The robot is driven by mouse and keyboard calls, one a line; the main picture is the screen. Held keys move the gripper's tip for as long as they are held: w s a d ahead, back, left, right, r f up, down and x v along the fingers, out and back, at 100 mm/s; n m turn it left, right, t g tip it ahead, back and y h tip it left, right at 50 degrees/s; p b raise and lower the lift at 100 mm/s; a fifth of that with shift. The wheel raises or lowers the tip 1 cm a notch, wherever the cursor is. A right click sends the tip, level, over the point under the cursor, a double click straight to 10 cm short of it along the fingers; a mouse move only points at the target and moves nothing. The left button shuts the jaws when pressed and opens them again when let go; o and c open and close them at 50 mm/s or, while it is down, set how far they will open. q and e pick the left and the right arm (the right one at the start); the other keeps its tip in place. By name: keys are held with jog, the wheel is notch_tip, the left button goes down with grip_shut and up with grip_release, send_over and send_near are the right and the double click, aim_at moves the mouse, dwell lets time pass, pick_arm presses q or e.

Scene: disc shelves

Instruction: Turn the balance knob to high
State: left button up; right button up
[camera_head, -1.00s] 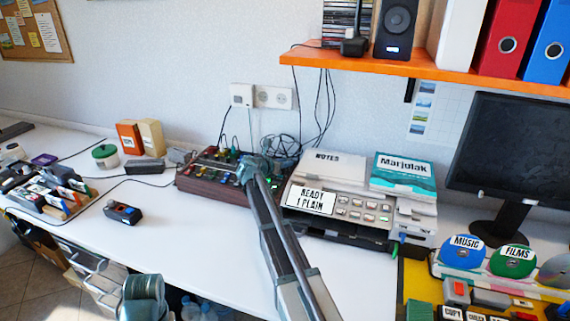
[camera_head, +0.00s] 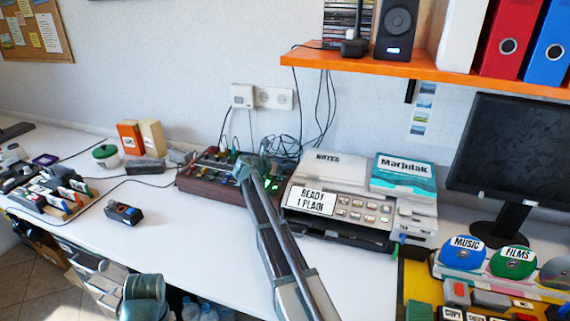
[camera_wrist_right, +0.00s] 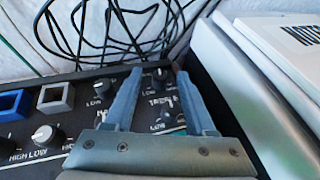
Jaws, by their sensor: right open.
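The mixer box (camera_head: 208,188) with a dark panel and reddish-brown sides stands near the wall. In the right wrist view its panel (camera_wrist_right: 75,125) carries several round knobs with LOW and HIGH marks. One knob (camera_wrist_right: 160,74) shows between the spread fingers of my right gripper (camera_wrist_right: 160,70), another (camera_wrist_right: 102,86) just left of the left finger, and a white-topped one (camera_wrist_right: 45,135) lower left. I cannot read which is the balance knob. My right gripper, also in the head view (camera_head: 249,165), is open over the panel's right part, its jaws empty. My left gripper does not show.
A pale printer-like device (camera_head: 335,172) stands close on the mixer's right, beside my right gripper. Black cables (camera_wrist_right: 100,30) lie behind the panel. Blue and grey square caps (camera_wrist_right: 56,97) rise from the panel's left. The table front (camera_head: 195,245) is clear.

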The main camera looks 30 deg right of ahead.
jog(key=p+v, duration=0.4)
jog(key=v, duration=0.7)
jog(key=shift+s+a+r, duration=0.15)
jog(key=shift+a, duration=0.05)
jog(key=shift+p+v, duration=0.35)
jog(key=shift+v, duration=0.45)
